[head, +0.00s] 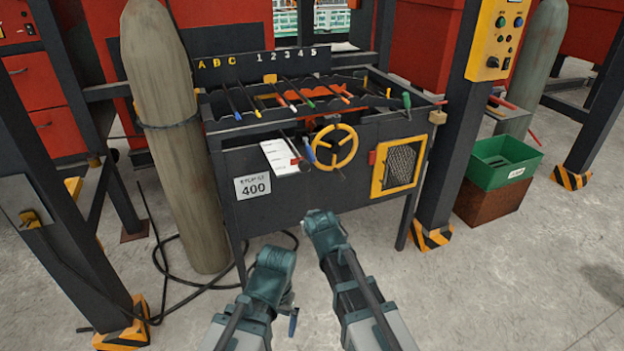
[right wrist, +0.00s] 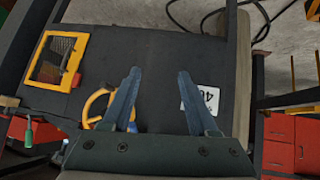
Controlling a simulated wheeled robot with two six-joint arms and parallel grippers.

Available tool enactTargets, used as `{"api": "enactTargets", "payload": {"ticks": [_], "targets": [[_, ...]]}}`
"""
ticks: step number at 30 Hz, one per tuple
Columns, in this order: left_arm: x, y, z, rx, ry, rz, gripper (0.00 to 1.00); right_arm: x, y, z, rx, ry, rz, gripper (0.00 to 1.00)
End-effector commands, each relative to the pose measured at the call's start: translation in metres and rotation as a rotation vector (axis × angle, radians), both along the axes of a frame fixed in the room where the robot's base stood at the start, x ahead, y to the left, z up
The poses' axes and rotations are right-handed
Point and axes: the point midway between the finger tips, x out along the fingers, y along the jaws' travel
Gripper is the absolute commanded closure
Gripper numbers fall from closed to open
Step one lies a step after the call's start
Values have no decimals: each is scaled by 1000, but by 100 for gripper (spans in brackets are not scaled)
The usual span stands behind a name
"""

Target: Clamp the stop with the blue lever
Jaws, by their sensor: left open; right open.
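The blue lever (head: 309,153) shows as a small blue grip on the front of the dark bench, just left of the yellow handwheel (head: 346,147). Beside it is a white scale plate (head: 279,157) with a small dark and red piece (head: 302,164) at its right end, perhaps the stop. My left gripper (head: 292,322) is low in front of the bench, apart from it and mostly hidden by its wrist. My right gripper (right wrist: 159,72) is open and empty in the right wrist view, facing the front panel. The handwheel (right wrist: 94,105) shows left of its fingers there.
A white sign reading 400 (head: 254,187) is on the panel. A yellow-framed mesh window (head: 398,167) is at the right. Coloured rods (head: 290,98) lie across the bench top. A gas cylinder (head: 165,130) stands close on the left, and a green bin (head: 500,163) on the right.

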Motion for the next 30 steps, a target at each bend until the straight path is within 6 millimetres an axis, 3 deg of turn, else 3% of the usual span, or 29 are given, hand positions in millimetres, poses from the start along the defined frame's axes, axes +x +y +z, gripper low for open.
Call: {"api": "enactTargets", "payload": {"ticks": [1,6,9,15,19,24,30], "targets": [[0,0,-38,0,0,0,0,28,-2,-25,16,-82,-4,40],[0,0,-99,1,-1,0,0,95,-9,-29,70,-377,3,40],[0,0,-134,0,-2,-1,0,127,-14,-28,99,-548,17,40],[1,0,-206,1,-3,-1,0,169,-25,-24,154,-888,69,40],[1,0,-250,1,-3,-1,0,180,-33,-23,187,-1099,119,40],[1,0,-294,2,-5,-2,0,181,-41,-22,220,-1325,192,40],[1,0,-321,2,-5,-2,0,173,-46,-22,242,-1482,256,40]]}}
